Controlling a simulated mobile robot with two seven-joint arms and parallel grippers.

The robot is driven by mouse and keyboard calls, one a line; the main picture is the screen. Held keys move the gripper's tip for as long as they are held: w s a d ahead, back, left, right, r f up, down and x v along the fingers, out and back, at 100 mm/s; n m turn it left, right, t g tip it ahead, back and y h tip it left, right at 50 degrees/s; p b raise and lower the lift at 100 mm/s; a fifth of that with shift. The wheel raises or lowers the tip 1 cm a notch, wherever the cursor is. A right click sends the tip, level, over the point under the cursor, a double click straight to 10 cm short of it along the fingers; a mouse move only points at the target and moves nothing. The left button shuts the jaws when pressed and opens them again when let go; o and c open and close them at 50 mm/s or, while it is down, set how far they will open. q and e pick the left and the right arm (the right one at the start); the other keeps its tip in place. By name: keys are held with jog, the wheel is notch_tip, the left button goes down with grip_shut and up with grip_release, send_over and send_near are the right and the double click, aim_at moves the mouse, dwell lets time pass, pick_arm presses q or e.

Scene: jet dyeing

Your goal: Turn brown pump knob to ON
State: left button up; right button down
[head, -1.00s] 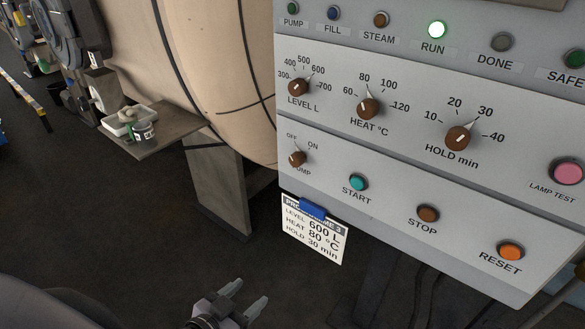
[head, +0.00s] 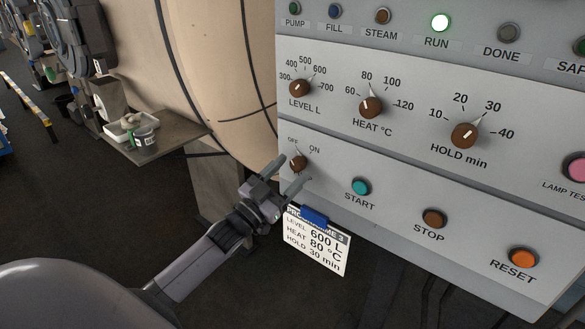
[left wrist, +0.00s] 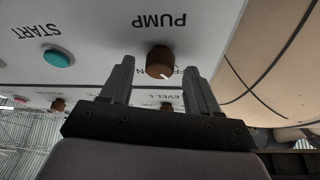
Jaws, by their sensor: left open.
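The brown pump knob (head: 298,163) is at the lower left of the grey control panel, under the OFF and ON labels. Its pointer is turned toward the OFF side. My left gripper (head: 290,172) is open, with its fingers close to the panel around the knob's lower left. In the left wrist view, which is upside down, the knob (left wrist: 160,62) sits between the two open fingertips (left wrist: 158,68), with a gap on each side. The right finger partly hides the OFF label. My right gripper is not in view.
The level knob (head: 300,88) is just above, and the teal START button (head: 361,187) is to the right. A programme card (head: 316,240) with a blue clip hangs below the panel near my gripper. The green RUN lamp (head: 440,23) is lit. A small shelf (head: 170,140) stands left.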

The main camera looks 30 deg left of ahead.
pick_arm(q)
jog(key=shift+x, duration=0.8)
jog(key=c, duration=1)
jog(key=shift+c, duration=0.2)
